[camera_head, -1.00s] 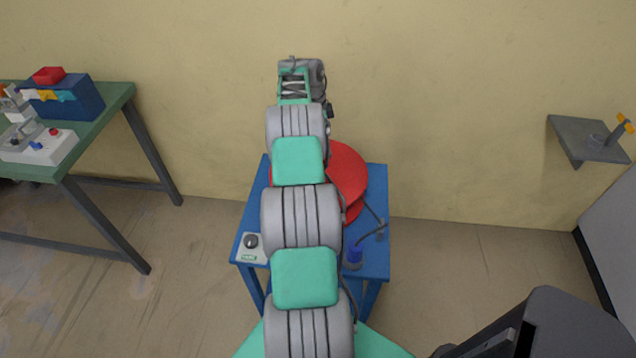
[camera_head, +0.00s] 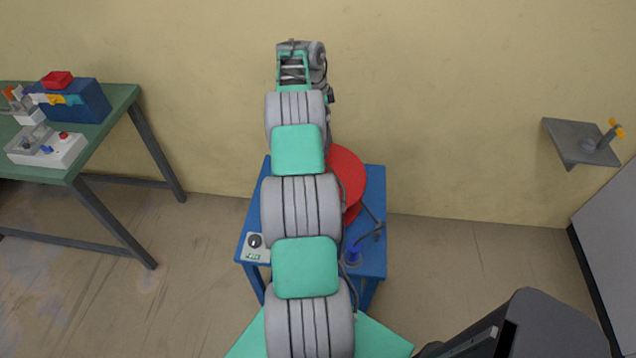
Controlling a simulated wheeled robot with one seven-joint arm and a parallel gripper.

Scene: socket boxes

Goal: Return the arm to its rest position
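My arm extends straight ahead, up the middle of the head view, over a blue table. Its far end (camera_head: 302,62) stands high in front of the yellow wall, above the table's back edge. The gripper's fingers are hidden there behind the wrist, so I cannot see whether they are open or shut, or whether they hold anything.
The blue table (camera_head: 374,200) carries a red round reel (camera_head: 347,180), a small box with a black knob (camera_head: 255,247) and a blue cylinder with a cable (camera_head: 353,252). A green table (camera_head: 122,97) with a blue box (camera_head: 88,103) and a white device (camera_head: 45,150) is left. A grey wall shelf (camera_head: 575,142) is right.

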